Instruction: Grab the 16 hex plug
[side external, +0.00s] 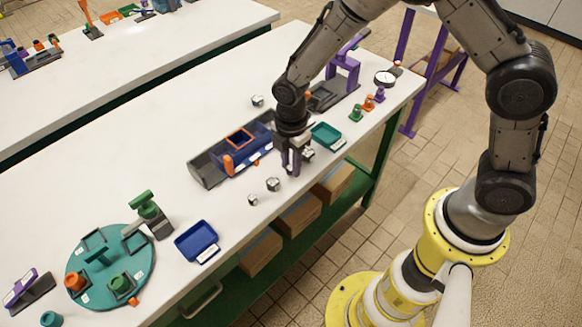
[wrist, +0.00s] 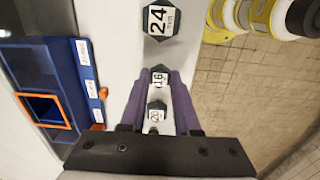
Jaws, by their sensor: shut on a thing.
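The 16 hex plug (wrist: 160,77), a dark hexagonal piece with a white label reading 16, sits between my fingertips in the wrist view. My gripper (wrist: 159,80) is shut on it with its two purple fingers. In the side external view my gripper (side external: 291,170) points down at the white table near its front edge; the fingers largely hide the plug there. A plug labelled 20 (wrist: 156,115) shows between the fingers, nearer the palm in the picture. A larger plug labelled 24 (wrist: 160,20) lies just beyond the fingertips.
A blue block with an orange square frame (wrist: 45,110) stands left of my gripper; it also shows in the side external view (side external: 257,134). A teal tray (side external: 327,136) lies to the right, a blue tray (side external: 196,241) and teal turntable (side external: 130,285) lower left.

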